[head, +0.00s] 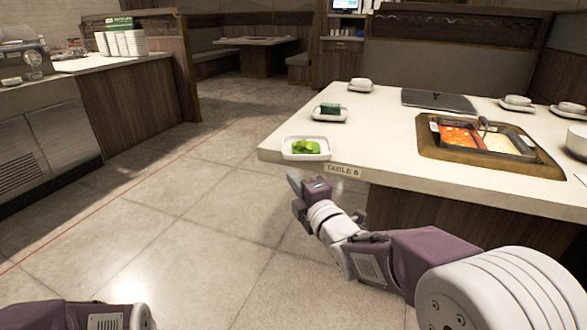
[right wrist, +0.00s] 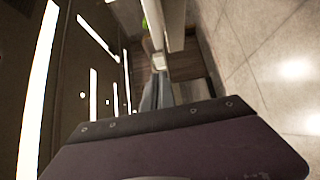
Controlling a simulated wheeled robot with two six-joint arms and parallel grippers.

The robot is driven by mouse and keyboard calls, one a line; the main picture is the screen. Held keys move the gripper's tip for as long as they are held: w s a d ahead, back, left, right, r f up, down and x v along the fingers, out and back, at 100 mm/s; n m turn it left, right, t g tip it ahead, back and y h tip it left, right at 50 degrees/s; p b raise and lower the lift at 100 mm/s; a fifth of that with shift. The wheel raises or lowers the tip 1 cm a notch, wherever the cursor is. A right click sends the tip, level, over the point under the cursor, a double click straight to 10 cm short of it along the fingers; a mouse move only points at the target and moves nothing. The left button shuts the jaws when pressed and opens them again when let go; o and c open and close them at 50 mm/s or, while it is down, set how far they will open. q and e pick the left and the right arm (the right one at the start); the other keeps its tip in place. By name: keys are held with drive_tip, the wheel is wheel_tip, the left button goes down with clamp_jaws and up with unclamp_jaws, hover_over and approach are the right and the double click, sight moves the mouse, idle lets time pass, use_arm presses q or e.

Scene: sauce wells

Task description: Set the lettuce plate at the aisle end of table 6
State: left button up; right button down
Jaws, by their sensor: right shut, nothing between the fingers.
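The lettuce plate, a small white rectangular dish (head: 305,157) with green leaves (head: 303,146), rests flat on the pale top of table 6 (head: 385,140). It is at the table's near left corner, close to the edge, by the "TABLE 6" label (head: 343,170). My right gripper (head: 294,183) is shut and empty, in front of the table edge and just below the plate in the picture, apart from it. In the right wrist view its fingers (right wrist: 157,93) show close together, and a bit of green lies beyond. Only part of my left arm shows; its gripper is out of view.
A small dish with a dark green block (head: 330,110) stands behind the lettuce plate. A two-part hot pot (head: 482,138), a dark flat panel (head: 438,101) and several small dishes are on the table. The tiled aisle floor (head: 200,210) is clear. A counter (head: 85,90) stands left.

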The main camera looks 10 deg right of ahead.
sight(287, 157)
drive_tip(key=w, duration=0.3)
drive_tip(key=w+b, duration=0.1)
drive_tip(key=w, duration=0.1)
drive_tip(key=w+d, duration=0.1)
drive_tip(key=w, duration=0.2)
drive_tip(key=shift+w+f+b, duration=0.1)
drive_tip(key=shift+w+b, duration=0.2)
drive_tip(key=shift+b, duration=0.1)
drive_tip(key=shift+d, duration=0.1)
